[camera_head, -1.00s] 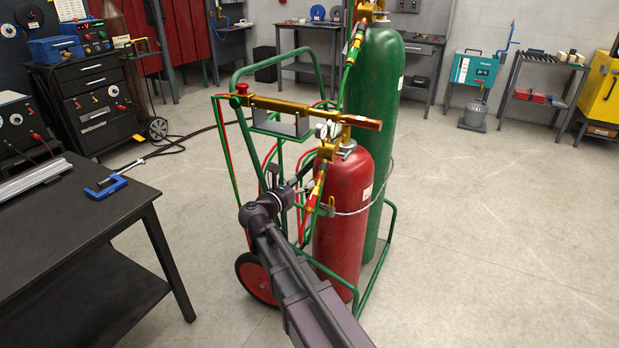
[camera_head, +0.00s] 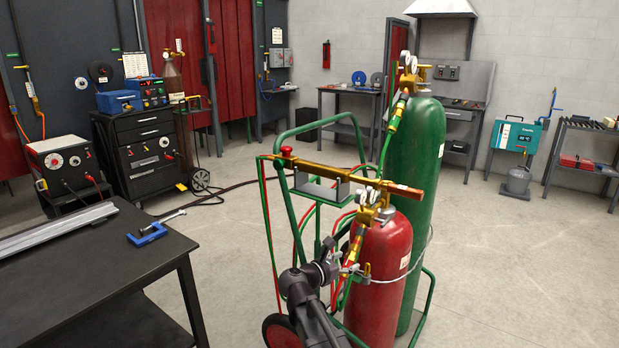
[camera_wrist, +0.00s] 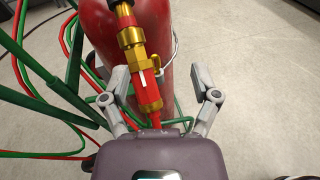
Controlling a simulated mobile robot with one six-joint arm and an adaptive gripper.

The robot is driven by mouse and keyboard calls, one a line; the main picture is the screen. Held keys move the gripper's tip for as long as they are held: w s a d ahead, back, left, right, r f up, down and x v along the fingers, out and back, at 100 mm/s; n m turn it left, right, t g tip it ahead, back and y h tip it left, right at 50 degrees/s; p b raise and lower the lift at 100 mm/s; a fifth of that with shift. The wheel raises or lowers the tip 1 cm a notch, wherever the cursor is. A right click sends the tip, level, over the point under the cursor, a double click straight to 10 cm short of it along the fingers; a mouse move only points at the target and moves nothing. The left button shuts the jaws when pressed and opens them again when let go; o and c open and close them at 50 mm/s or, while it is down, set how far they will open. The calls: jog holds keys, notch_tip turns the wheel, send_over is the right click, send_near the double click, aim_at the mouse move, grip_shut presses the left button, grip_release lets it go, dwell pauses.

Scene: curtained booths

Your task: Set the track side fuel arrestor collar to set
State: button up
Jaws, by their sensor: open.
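The fuel arrestor (camera_head: 352,256), brass with red bands, hangs on the hose below the regulator of the red cylinder (camera_head: 384,275). In the wrist view the arrestor (camera_wrist: 126,22) runs down the picture. Its brass collar (camera_wrist: 138,62) has a side lug and a short white mark. A red section (camera_wrist: 148,92) follows below. My gripper (camera_wrist: 164,86) is open, with its fingers spread either side of the lower arrestor, which lies nearer the left finger. No contact is clear. In the head view my gripper (camera_head: 334,264) is beside the arrestor, small and partly hidden among hoses.
A green cart frame (camera_head: 297,225) with red and green hoses surrounds my wrist. A tall green cylinder (camera_head: 417,150) stands behind the red one. A brass bar (camera_head: 330,172) with a red knob crosses above.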

jog(key=s+d+f+m+g+y, duration=0.75)
jog(key=s+f+m, duration=0.6)
jog(key=m, duration=0.35)
jog(key=s+a+f+m+g+y, duration=0.2)
jog(key=s+m+g+y, duration=0.1)
jog(key=s+m+y, duration=0.4)
notch_tip(320, 180, up, 25)
jog(key=w+m+h+p, duration=0.1)
jog(key=h+p, duration=0.1)
jog(key=p, duration=2.3)
jog(key=shift+f, duration=0.15)
